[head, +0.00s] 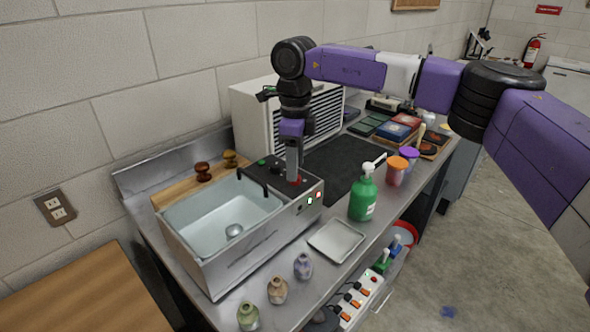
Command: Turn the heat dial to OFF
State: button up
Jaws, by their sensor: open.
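A metal unit with an open basin (222,214) stands on the bench. Its control panel (312,183) is at the right end, with a small green part, a dark round part and a red part on top. Small red and white marks show on its front face. My gripper (294,178) points down over this panel, close to the red part, and hides some of the panel. Its fingers are too small to make out clearly. I cannot tell which part is the heat dial, where it points, or whether my gripper touches it.
A green pump bottle (363,194) and a shallow metal tray (336,241) stand right of the unit. Small vases (277,290) line the front edge. A white louvred box (262,117) stands behind. The black mat (343,165) looks clear.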

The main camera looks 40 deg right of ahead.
jog(key=shift+f, duration=1.3)
grip_shut()
jog(key=n, duration=0.5)
jog(key=shift+n, duration=0.4)
jog(key=n, duration=0.5)
jog(key=shift+r+n, duration=0.1)
jog(key=shift+n, duration=0.3)
